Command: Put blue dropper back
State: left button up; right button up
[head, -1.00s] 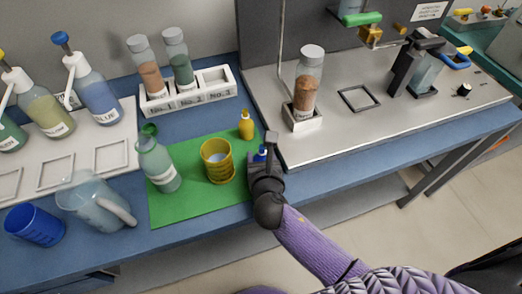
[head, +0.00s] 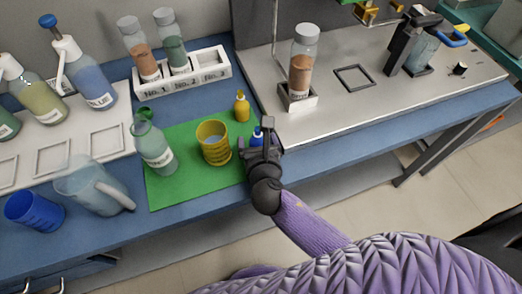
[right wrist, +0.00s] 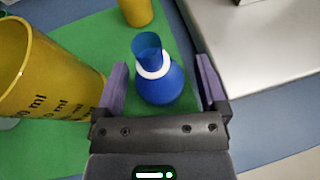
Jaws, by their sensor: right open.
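The blue dropper (right wrist: 160,85) has a round blue body, a white collar and a blue top. It stands upright on the green mat (head: 180,188) near the mat's right edge. In the head view only part of the blue dropper (head: 257,135) shows beyond my right gripper (head: 256,140). In the right wrist view my right gripper (right wrist: 162,88) is open, with one purple-padded finger on each side of the dropper. A gap shows between the dropper and each finger. My left gripper is not in view.
A yellow beaker (head: 213,144) stands left of the dropper and close to the left finger in the wrist view. A yellow dropper (head: 242,107) stands behind. The grey platform edge (head: 290,132) lies to the right.

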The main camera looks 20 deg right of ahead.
jog(key=p+v, duration=0.3)
jog(key=v, duration=0.6)
jog(key=shift+s+r, duration=0.25)
jog(key=shift+s, duration=0.1)
jog(key=shift+s+a+r, duration=0.1)
jog(key=shift+s+a, duration=0.05)
jog(key=shift+s, duration=0.3)
